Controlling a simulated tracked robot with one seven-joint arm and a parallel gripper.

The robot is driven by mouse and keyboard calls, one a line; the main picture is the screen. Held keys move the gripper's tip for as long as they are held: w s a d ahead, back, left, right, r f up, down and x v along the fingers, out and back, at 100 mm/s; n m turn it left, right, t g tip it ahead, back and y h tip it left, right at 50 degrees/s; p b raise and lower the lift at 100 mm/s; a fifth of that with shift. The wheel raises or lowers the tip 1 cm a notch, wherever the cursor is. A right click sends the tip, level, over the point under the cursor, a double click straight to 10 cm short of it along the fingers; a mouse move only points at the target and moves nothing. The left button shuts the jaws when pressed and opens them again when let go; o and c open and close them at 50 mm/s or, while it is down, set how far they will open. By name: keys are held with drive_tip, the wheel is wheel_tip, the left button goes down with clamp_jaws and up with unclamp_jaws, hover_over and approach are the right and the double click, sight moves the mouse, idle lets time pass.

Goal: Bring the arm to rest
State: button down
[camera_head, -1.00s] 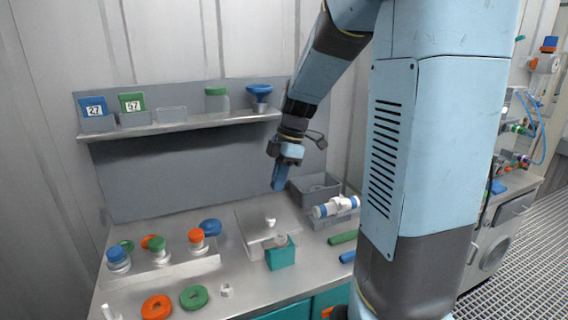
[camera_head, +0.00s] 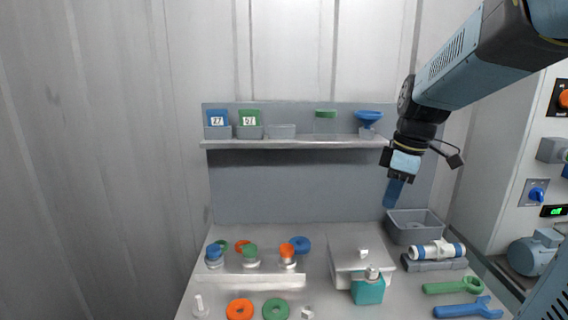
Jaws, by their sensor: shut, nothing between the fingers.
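My gripper (camera_head: 394,192) points down above the right part of the workbench, in front of the grey back panel. Its blue fingers are together with nothing between them. It is apart from the grey open bin (camera_head: 414,238), which stands below and to its right. My arm reaches in from the upper right of the view.
The bench carries capped vessels, coloured rings, a teal block (camera_head: 368,290), a white-and-blue cylinder (camera_head: 437,250) and green and blue wrenches (camera_head: 468,309). A control cabinet stands right.

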drive_tip(key=s+r+m+t+h, duration=0.1)
drive_tip(key=s+m+t, duration=0.3)
drive_tip(key=s+m, duration=0.8)
drive_tip(key=shift+s+a+r+m+t+h, duration=0.15)
drive_tip(key=shift+r+m+t+h, duration=0.15)
drive_tip(key=shift+r+m, duration=0.25)
idle(0.4)
